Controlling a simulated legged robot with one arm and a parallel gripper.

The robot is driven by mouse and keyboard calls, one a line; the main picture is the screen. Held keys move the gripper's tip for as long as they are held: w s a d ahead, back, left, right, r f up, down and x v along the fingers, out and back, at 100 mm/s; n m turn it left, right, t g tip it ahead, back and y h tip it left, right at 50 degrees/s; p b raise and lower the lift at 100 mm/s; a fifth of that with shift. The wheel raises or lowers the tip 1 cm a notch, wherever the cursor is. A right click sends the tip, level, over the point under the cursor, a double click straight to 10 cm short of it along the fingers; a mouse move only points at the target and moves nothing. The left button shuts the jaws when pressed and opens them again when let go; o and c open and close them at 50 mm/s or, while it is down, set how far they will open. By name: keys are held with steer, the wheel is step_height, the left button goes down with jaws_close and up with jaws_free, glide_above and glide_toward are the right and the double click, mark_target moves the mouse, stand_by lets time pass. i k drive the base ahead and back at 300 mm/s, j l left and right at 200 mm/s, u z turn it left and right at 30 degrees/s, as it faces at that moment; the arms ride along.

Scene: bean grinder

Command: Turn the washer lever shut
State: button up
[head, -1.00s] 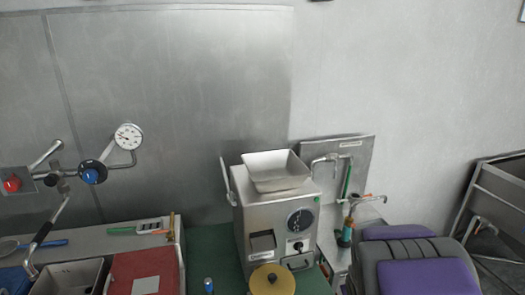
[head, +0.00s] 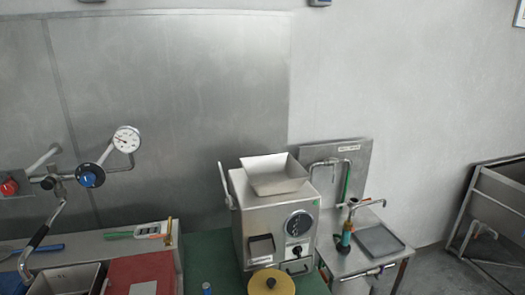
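My gripper is out of view. No part is labelled readably as the washer lever. A small steel side table (head: 350,262) at the right holds a thin bent tap (head: 368,203) with a short orange-tipped part near a green and dark upright tool (head: 345,236). A panel (head: 340,172) with more pipework stands behind it. At the left, wall pipework carries a blue knob (head: 87,176), a red knob (head: 8,187) and a black-gripped arm (head: 38,238) slanting down beside a sink basin (head: 68,279). I cannot tell which lever is open or shut.
A steel grinder (head: 275,215) with a pale hopper (head: 274,174) stands mid-view on a green top. A yellow round lid (head: 271,282) is in front of it. A red board (head: 140,274) lies at lower left. A steel trough (head: 495,205) stands far right, with clear floor before it.

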mark_target(231, 203)
steer(key=i+l, duration=0.6)
steer(key=i, duration=0.15)
